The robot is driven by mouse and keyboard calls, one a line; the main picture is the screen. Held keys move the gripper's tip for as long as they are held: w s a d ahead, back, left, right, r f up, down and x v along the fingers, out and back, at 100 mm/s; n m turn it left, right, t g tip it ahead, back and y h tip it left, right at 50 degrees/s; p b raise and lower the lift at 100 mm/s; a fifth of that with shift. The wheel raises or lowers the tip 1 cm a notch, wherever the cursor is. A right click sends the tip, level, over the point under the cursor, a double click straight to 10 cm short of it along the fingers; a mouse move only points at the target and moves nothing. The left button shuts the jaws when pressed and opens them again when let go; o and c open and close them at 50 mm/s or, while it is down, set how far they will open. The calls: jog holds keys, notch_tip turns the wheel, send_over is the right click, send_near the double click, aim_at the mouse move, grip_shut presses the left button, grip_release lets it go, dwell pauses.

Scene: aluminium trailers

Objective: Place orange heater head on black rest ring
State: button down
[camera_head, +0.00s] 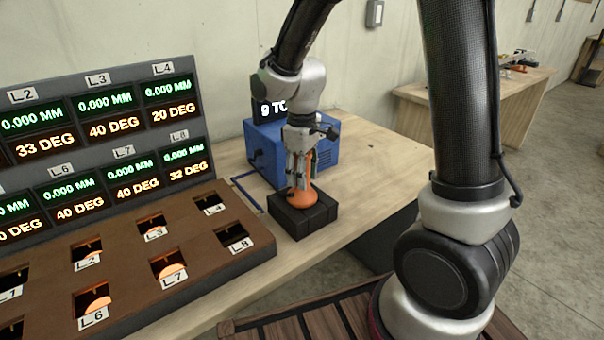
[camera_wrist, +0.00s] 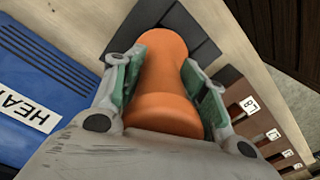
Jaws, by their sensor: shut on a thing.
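The orange heater head (camera_head: 302,192) is upright over the black rest (camera_head: 312,215), a dark block near the table edge. Its lower end appears to be at the top of the block; contact is hard to confirm. My gripper (camera_head: 301,180) is shut on the heater head from above. In the wrist view the orange head (camera_wrist: 163,85) sits between both fingers, and the black rest (camera_wrist: 190,30) shows beyond it. The ring opening itself is hidden by the head.
A blue heater box (camera_head: 262,150) with a display stands just behind the rest. A brown slotted panel (camera_head: 130,260) with labelled openings and a readout board (camera_head: 95,130) fill the left. Bare wooden table (camera_head: 375,165) lies to the right. Another bench (camera_head: 520,95) stands farther back.

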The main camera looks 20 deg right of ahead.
jog(key=c, duration=0.8)
grip_release()
jog(key=shift+f, duration=0.1)
notch_tip(320, 180, up, 12)
jog(key=shift+r, duration=0.15)
jog(key=s+d+r+m+t, duration=0.2)
jog(key=s+d+m, duration=0.2)
jog(key=s+d, duration=0.3)
jog(key=s+d+r+m+t, duration=0.2)
jog(key=s+d, duration=0.6)
jog(key=s, duration=0.4)
jog(key=r+m, duration=0.1)
jog(key=m, duration=0.1)
jog(key=shift+r+m, duration=0.25)
jog(key=shift+m, duration=0.15)
